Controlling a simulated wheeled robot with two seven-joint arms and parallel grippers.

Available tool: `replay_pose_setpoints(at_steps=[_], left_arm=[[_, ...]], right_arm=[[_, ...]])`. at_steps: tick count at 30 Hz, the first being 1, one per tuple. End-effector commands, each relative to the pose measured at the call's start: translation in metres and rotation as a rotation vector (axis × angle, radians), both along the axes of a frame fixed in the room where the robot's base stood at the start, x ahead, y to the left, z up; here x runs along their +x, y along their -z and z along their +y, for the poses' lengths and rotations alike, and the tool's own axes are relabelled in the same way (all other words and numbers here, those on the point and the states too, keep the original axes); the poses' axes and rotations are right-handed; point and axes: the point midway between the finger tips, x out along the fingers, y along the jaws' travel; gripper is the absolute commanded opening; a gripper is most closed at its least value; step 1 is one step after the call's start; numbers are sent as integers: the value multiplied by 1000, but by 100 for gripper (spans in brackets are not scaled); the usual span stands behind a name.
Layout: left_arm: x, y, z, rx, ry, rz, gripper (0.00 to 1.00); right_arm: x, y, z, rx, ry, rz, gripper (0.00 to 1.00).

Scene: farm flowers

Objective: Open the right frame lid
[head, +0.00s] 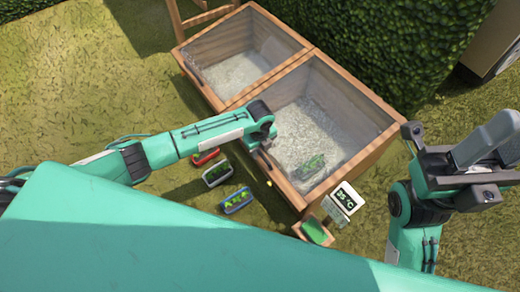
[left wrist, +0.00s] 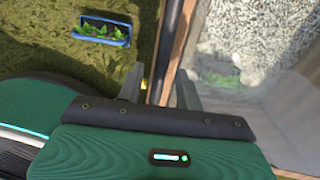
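The right frame (head: 368,158) is a wooden box with a clear glazed top; pale gravel and a green plant show inside. Its lid looks down, though the clear glass makes this hard to judge. My left gripper (head: 266,147) is at the front edge of the right frame, with its fingers mostly hidden in the head view. In the left wrist view its two fingers (left wrist: 160,88) are apart, with a dark bar (left wrist: 170,45) along the frame's edge running between them. My right gripper (head: 492,143) is raised at the right, empty, its grey fingers apart.
The left frame (head: 205,92) adjoins the right one. Red (head: 205,156), grey (head: 217,174) and blue (head: 237,201) planters stand on the grass in front. A hedge (head: 370,40) stands behind.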

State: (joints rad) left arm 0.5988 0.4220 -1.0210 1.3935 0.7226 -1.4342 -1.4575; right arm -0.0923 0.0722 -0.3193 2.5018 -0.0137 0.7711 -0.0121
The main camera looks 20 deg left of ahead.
Motion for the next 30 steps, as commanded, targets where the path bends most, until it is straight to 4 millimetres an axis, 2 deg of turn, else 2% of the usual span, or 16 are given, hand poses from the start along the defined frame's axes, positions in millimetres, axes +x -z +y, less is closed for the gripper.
replay_pose_setpoints(at_steps=[2, 7, 20, 30], left_arm=[[0, 0, 0, 0, 0, 0, 32], [0, 0, 0, 0, 0, 0, 0], [0, -6, 0, 0, 0, 0, 0], [0, -32, 0, -1, 0, -1, 0]], right_arm=[[0, 0, 0, 0, 0, 0, 36], [0, 0, 0, 0, 0, -1, 36], [0, -4, 0, 1, 0, 1, 36], [7, -3, 0, -4, 4, 60, 36]])
